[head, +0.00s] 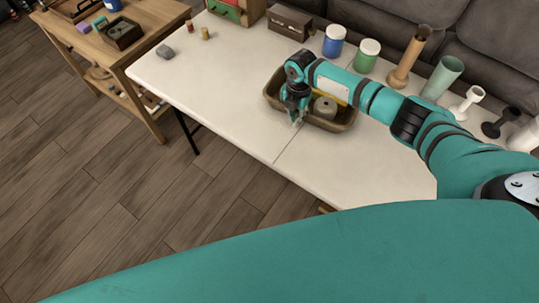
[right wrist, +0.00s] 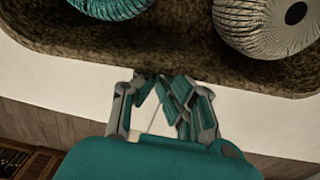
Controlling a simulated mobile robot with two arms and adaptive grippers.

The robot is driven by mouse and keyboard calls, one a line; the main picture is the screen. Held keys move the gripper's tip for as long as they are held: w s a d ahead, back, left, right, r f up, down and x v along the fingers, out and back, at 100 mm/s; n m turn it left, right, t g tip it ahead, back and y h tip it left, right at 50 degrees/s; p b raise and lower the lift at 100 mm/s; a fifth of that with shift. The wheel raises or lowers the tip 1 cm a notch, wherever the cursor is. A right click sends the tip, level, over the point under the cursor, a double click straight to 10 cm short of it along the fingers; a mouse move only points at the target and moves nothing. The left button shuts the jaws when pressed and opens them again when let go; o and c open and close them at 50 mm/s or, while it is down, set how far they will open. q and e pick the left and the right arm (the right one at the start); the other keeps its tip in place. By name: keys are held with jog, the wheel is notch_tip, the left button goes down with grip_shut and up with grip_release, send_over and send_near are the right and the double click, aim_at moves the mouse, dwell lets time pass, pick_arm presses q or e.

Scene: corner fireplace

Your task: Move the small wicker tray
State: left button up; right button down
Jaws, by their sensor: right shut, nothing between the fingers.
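The brown wicker tray (head: 333,126) stands on the white table, with a pale round ball with a dark hole (head: 325,107) and something yellow inside. My right gripper (head: 297,122) is at the tray's near left side, pointing down, shut and empty; my arm hides part of the tray. In the right wrist view the rough tray wall (right wrist: 90,42) fills the top, with a teal ribbed ball (right wrist: 112,6) and the pale ball (right wrist: 265,25) in it. The fingertips (right wrist: 165,82) are close by the tray's rim; whether they touch it I cannot tell. My left gripper is not in view.
Blue (head: 333,42) and green-labelled (head: 367,56) jars, vases and candle holders line the table's back by the grey sofa. A wooden cart stands left.

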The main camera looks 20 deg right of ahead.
jog(key=w+d+b, duration=0.6)
jog(key=d, duration=0.1)
jog(key=shift+f, duration=0.3)
jog(key=shift+w+d+r, duration=0.2)
jog(key=shift+d, duration=0.1)
jog(key=shift+r, duration=0.1)
